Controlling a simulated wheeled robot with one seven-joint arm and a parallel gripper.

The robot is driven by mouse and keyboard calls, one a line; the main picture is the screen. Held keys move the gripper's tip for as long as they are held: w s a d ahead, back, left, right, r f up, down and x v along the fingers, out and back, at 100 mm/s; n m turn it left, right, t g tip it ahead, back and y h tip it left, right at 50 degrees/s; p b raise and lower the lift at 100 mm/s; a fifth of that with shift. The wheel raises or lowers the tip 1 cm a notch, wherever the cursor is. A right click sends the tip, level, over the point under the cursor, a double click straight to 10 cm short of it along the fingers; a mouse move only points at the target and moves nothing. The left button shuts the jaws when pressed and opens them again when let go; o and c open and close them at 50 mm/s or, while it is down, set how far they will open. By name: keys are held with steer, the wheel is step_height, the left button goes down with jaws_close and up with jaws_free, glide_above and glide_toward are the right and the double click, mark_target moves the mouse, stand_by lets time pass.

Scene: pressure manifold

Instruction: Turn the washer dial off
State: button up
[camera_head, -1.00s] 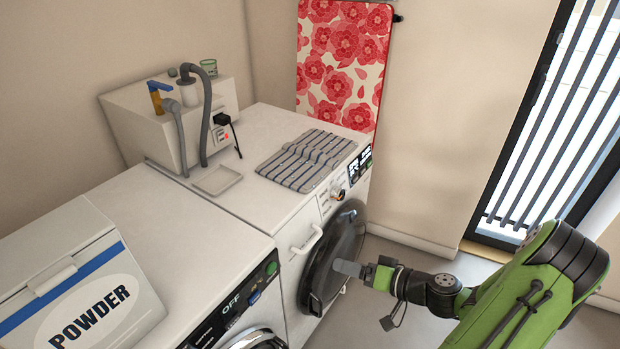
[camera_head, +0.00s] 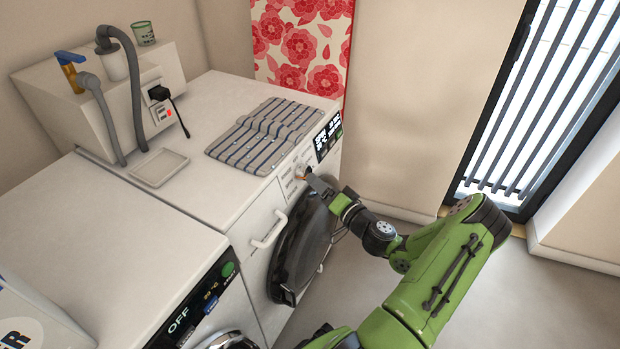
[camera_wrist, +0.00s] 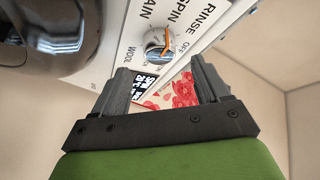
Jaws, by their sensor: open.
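The washer dial (camera_wrist: 156,42) is a round knob with an orange mark, on the white control panel with WOOL, SPIN, RINSE and OFF printed around it. The orange mark is on the dial's right side in the wrist view; its exact setting is unclear. My gripper (camera_head: 319,184) is in front of the panel. In the wrist view my gripper (camera_wrist: 160,76) has its two fingers apart, with nothing held; the dial is just beyond the fingertips, not visibly touched.
The washer (camera_head: 225,190) has a dark round door (camera_head: 301,245) below the panel and a white handle (camera_head: 270,232). A striped cloth (camera_head: 262,133) lies on top. A second machine (camera_head: 110,235) stands at the left. Open floor (camera_head: 400,275) lies to the right.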

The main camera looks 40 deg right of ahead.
mark_target(304, 172)
steer(key=w, duration=0.5)
steer(key=shift+w+d+b, duration=0.1)
steer(key=shift+d+b, duration=0.1)
steer(key=shift+b, duration=0.1)
steer(key=shift+c, duration=0.2)
steer(key=c, duration=1)
